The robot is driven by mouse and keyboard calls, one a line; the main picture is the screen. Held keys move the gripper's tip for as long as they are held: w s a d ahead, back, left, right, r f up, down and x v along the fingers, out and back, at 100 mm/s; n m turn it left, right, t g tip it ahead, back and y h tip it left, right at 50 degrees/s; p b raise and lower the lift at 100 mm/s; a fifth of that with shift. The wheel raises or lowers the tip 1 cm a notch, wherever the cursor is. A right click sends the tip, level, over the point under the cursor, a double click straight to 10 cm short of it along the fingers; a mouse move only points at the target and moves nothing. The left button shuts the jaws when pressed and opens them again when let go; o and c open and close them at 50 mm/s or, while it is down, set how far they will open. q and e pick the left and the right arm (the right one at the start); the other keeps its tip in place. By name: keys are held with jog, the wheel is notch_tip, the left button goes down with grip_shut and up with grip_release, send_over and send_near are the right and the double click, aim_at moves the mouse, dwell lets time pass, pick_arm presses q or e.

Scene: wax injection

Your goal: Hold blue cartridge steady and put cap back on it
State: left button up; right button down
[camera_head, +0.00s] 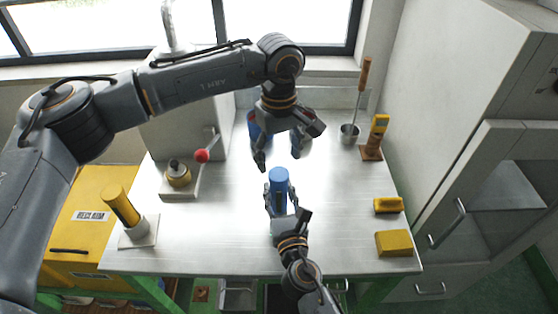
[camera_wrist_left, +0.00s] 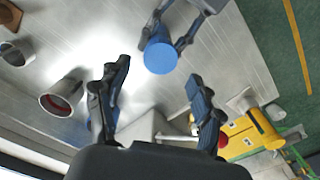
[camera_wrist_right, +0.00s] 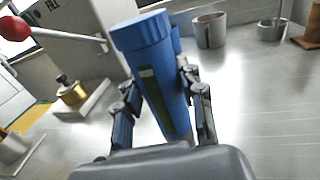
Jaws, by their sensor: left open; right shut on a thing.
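The blue cartridge (camera_head: 279,192) stands about upright at the middle front of the table, between the fingers of my right gripper (camera_head: 280,203). In the right wrist view the cartridge (camera_wrist_right: 163,88) shows a dark strip down its side, and a wider blue cap (camera_wrist_right: 141,31) sits on its top end. Whether the cap is fully seated I cannot tell. My left gripper (camera_head: 279,157) is open and empty, just above and behind the cap. In the left wrist view the round cap top (camera_wrist_left: 160,57) lies beyond the open fingertips, apart from them.
A blue object (camera_head: 253,126) is partly hidden behind my left gripper. A grey cup (camera_head: 349,134) and an orange-handled tool stand at the back right. Yellow blocks (camera_head: 394,243) lie at the right edge. A red-knobbed lever (camera_head: 202,155) and yellow cylinder (camera_head: 121,205) are at left.

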aim_at(279, 173)
pick_arm(q)
jog(key=n, duration=0.3)
jog(key=r+n, duration=0.1)
jog(key=n, duration=0.6)
jog(key=shift+r+n, duration=0.35)
jog(key=shift+n, duration=0.05)
jog(key=n, duration=0.3)
jog(key=r+n, duration=0.1)
jog(key=n, duration=0.6)
jog(key=shift+r, duration=0.35)
jog(key=shift+f, duration=0.1)
jog(key=shift+f, duration=3.9)
jog(key=c, duration=1.2)
